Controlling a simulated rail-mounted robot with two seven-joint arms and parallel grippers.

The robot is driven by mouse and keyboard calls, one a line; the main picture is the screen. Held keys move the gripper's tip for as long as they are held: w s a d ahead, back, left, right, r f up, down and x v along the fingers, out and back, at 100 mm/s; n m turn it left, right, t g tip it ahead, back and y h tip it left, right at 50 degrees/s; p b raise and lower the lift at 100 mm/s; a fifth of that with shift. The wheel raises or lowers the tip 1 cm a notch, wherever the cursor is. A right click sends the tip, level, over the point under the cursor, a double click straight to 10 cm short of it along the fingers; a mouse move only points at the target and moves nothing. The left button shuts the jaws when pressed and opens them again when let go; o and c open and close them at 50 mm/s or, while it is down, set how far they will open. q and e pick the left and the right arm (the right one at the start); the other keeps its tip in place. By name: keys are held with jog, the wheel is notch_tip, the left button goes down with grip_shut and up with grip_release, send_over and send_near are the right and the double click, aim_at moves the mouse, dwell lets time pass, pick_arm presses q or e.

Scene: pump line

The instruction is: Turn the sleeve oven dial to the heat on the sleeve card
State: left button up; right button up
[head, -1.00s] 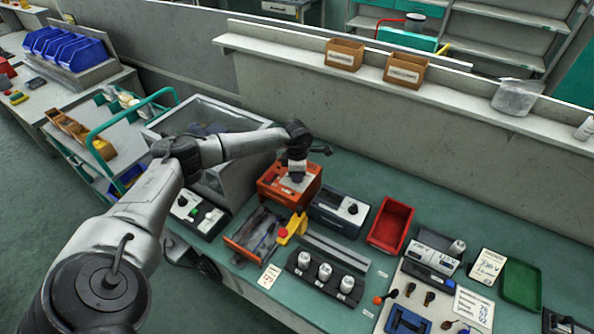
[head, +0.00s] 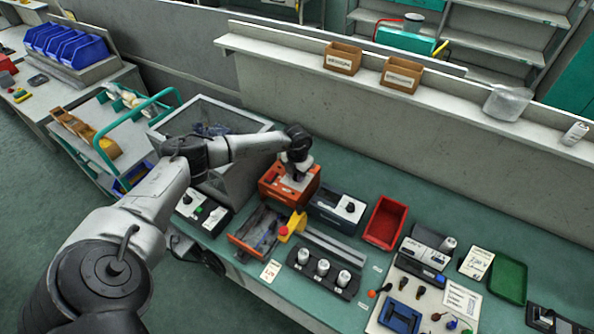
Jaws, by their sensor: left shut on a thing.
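The orange box (head: 276,187), which I take to be the sleeve oven, stands on the green bench beside the glass-sided case. My left gripper (head: 294,178) points down at its top and is shut, apparently on the dial there. The gripper covers the dial, so its setting cannot be seen. A small white card (head: 270,269) with red marks lies at the bench's front edge; its writing is too small to read. I cannot tell whether it is the sleeve card. My right gripper does not show.
A dark box with a knob (head: 338,210) stands close right of the orange box. An orange-edged tray (head: 242,246) and a yellow block with a red button (head: 290,227) lie in front. A black rack (head: 338,285) holds three white pieces. A red bin (head: 385,222) stands right.

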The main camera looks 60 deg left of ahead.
pick_arm(q)
jog(key=n, duration=0.1)
jog(key=n+p, duration=0.1)
jog(key=shift+w+r+n, duration=0.1)
jog(key=shift+r+n, duration=0.1)
jog(key=shift+n, duration=0.1)
jog(key=shift+n+p, duration=0.45)
jog(key=shift+n, duration=0.05)
jog(key=shift+f, duration=0.1)
jog(key=o, duration=0.9)
notch_tip(320, 180, up, 14)
jog(key=shift+f, duration=0.15)
dwell(0.4)
